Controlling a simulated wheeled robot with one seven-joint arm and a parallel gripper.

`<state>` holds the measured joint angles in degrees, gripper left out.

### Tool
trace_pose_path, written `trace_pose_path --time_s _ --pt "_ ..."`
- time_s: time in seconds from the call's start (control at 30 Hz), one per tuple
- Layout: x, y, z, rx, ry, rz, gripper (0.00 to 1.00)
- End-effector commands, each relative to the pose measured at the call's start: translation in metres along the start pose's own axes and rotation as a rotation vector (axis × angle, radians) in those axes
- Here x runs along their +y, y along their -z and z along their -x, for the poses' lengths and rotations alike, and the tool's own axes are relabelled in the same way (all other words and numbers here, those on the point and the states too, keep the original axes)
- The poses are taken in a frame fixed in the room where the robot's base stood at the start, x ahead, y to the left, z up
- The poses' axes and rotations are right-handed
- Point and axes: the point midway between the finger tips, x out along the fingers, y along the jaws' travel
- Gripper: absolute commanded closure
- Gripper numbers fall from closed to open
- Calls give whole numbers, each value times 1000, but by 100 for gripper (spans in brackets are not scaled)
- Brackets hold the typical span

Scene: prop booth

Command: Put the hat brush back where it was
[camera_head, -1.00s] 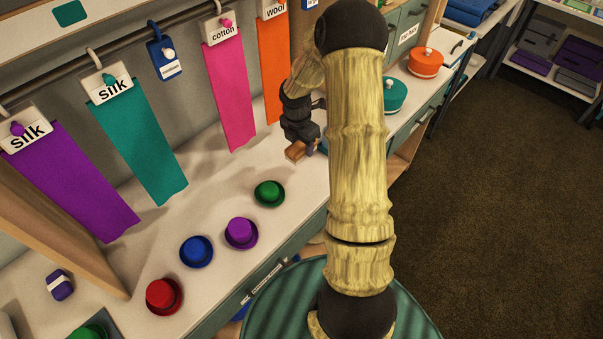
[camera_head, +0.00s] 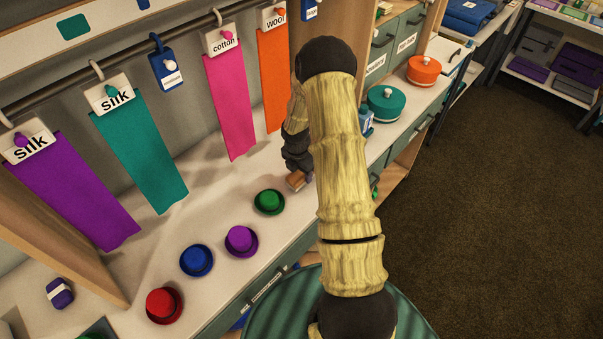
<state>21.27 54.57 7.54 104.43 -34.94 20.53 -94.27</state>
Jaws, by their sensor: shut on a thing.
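My gripper (camera_head: 301,179) is at the right part of the white counter, right of and a little beyond the green hat. It is shut on a small brown wooden piece, which I take to be the hat brush (camera_head: 296,181). The brush is low over the counter or on it; I cannot tell if it touches. My arm hides part of the gripper and the counter just right of it.
A green hat (camera_head: 269,202), a purple hat (camera_head: 241,241), a blue hat (camera_head: 196,260) and a red hat (camera_head: 164,305) stand on the counter (camera_head: 215,215). Cloth swatches hang behind, including a pink one (camera_head: 230,105). A teal round box (camera_head: 386,104) stands further right.

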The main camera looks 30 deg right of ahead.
Motion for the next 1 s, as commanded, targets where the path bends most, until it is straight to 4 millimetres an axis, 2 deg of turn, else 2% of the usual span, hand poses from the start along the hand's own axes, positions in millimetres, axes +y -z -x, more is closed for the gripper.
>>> trace_pose_path --time_s 0.1,0.47,0.5,0.57,0.87,1.0 --pt "0 2 -9 0 0 1 76" --pt "0 2 -13 0 -1 0 76" --pt "0 2 -12 -1 -1 0 47" --pt "0 2 -12 -1 -1 0 35" --pt "0 2 -11 -1 -1 0 33" --pt "0 1 -5 -1 -2 0 33"
